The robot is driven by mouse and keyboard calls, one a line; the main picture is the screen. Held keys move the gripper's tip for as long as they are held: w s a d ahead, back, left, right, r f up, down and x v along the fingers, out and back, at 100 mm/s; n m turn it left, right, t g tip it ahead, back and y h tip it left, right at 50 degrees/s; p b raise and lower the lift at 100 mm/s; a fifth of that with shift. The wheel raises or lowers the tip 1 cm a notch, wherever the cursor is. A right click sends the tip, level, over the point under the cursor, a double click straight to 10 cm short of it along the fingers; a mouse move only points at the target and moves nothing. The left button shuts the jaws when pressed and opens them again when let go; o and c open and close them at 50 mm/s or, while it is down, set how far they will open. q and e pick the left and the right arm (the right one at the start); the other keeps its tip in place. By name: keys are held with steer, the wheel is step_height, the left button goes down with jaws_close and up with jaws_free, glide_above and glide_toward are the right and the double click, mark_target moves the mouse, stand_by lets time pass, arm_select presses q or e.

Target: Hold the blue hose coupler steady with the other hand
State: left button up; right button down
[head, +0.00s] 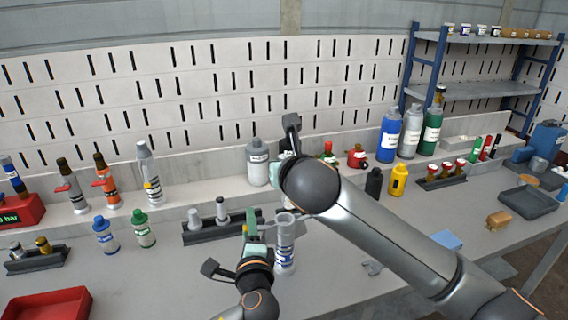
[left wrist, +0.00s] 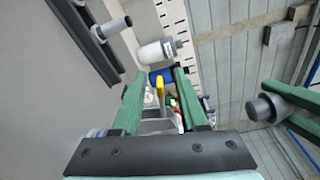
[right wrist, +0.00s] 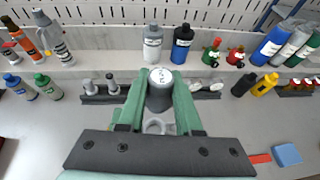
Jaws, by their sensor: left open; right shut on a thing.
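The blue hose coupler (head: 285,245) looks like a grey cylinder with a white label and blue marks, above the bench in the middle of the head view. My right gripper (right wrist: 157,112) is shut on it; its labelled face shows between the green fingers in the right wrist view. In the head view my own arm hides most of this gripper. In the left wrist view the dark grey end of the coupler (left wrist: 258,108) shows at the right. My left gripper (head: 250,228) is open and empty, just left of the coupler, apart from it in the left wrist view.
A dark rack (head: 222,228) with small grey fittings stands left of the coupler. A grey bottle (head: 258,163) stands behind. Blue and green bottles (head: 144,230) are at left, a red tray (head: 48,308) at front left. A light blue block (head: 447,239) lies right.

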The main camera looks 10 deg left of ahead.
mark_target(284, 157)
arm_select(q)
steer(key=v, duration=1)
arm_select(e)
steer(key=shift+r+p, duration=0.35)
steer(key=shift+p, duration=0.1)
step_height(284, 157, up, 4)
steer(key=p, duration=0.5)
steer(key=shift+r, duration=0.25)
arm_select(q)
step_height(284, 157, up, 6)
steer(key=shift+s+r, duration=0.25)
steer(key=shift+d, duration=0.1)
arm_select(e)
steer(key=shift+f, duration=0.1)
arm_select(q)
steer(key=shift+s+f, duration=0.1)
arm_select(e)
steer(key=shift+s, duration=0.1)
